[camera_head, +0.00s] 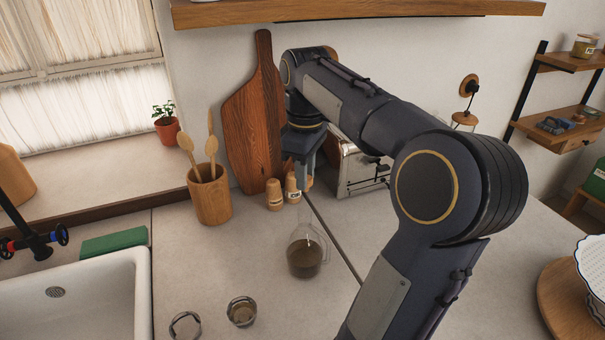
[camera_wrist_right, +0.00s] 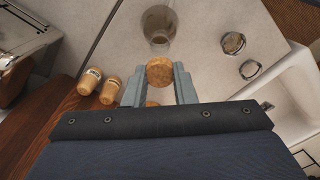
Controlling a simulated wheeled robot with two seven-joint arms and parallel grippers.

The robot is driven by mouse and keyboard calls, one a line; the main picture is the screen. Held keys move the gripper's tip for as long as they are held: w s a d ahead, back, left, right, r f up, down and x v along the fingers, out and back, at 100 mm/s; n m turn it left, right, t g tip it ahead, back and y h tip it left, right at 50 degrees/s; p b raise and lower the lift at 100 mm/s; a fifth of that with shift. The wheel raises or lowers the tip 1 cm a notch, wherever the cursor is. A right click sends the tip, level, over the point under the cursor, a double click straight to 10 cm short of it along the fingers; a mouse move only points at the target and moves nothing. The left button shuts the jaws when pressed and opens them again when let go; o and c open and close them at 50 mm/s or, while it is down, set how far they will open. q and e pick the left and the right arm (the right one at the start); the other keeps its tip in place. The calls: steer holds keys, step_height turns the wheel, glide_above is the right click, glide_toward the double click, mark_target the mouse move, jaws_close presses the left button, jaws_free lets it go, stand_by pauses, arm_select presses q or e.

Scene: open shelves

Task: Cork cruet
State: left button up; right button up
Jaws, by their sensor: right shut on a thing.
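The glass cruet (camera_head: 304,258) stands upright on the counter with dark liquid in its round lower part and a narrow clear neck. In the right wrist view the cruet (camera_wrist_right: 158,27) shows at the top, beyond the fingertips. My right gripper (camera_head: 304,177) points down above and slightly behind the cruet. It is shut on a brown cork (camera_wrist_right: 160,70), held between the fingertips and apart from the cruet. A second brown patch shows nearer the finger bases; I cannot tell what it is. My left gripper is not in view.
Two small cork-coloured shakers (camera_head: 274,195) stand behind the cruet, near a utensil crock (camera_head: 210,199) and a leaning cutting board (camera_head: 255,125). A toaster (camera_head: 356,170) is behind my arm. Two small round items (camera_head: 241,312) lie front left, beside the sink (camera_head: 142,300).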

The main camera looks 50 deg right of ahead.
step_height(320, 180, down, 4)
steer(key=b, duration=0.3)
steer(key=shift+r, duration=0.2)
steer(key=shift+f+b, duration=0.55)
steer(key=shift+f, duration=0.3)
steer(key=shift+p, duration=0.45)
steer(key=shift+f, duration=0.1)
stand_by(1.1)
stand_by(0.5)
steer(key=o, duration=1.5)
